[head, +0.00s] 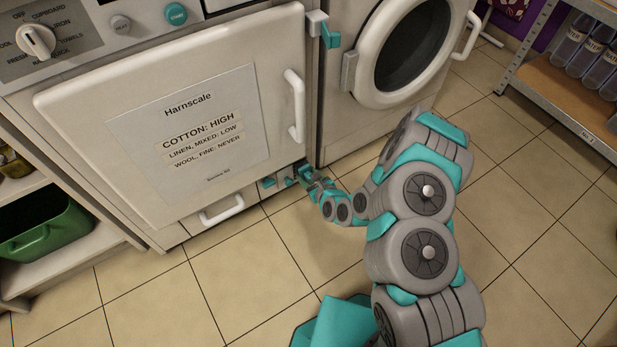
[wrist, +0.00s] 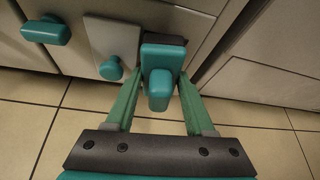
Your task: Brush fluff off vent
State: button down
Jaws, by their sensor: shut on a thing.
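My gripper (wrist: 160,80) is low at the bottom right corner of the white dryer front (head: 180,130). In the wrist view its two green fingers close on the sides of a teal block with a stubby grip (wrist: 159,88), which looks like the brush. The block is up against the panel, with a dark patch (wrist: 178,40) just behind its top. I cannot tell whether that patch is bristles or the vent. In the head view my gripper (head: 304,173) hides most of this spot, and no fluff can be made out.
A grey plate with a teal knob (wrist: 110,68) and a teal handle (wrist: 45,31) are left of my gripper. A white door handle (head: 295,105) is above it. A washer with a round door (head: 410,45) stands at right. The tiled floor (head: 520,200) is clear.

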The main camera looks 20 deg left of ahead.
jog(key=shift+w+a+b, duration=0.35)
jog(key=shift+a+b, duration=0.2)
jog(key=shift+b, duration=0.6)
jog(key=shift+f, duration=0.1)
notch_tip(320, 180, down, 3)
jog(key=b, duration=0.6)
jog(key=shift+d, duration=0.1)
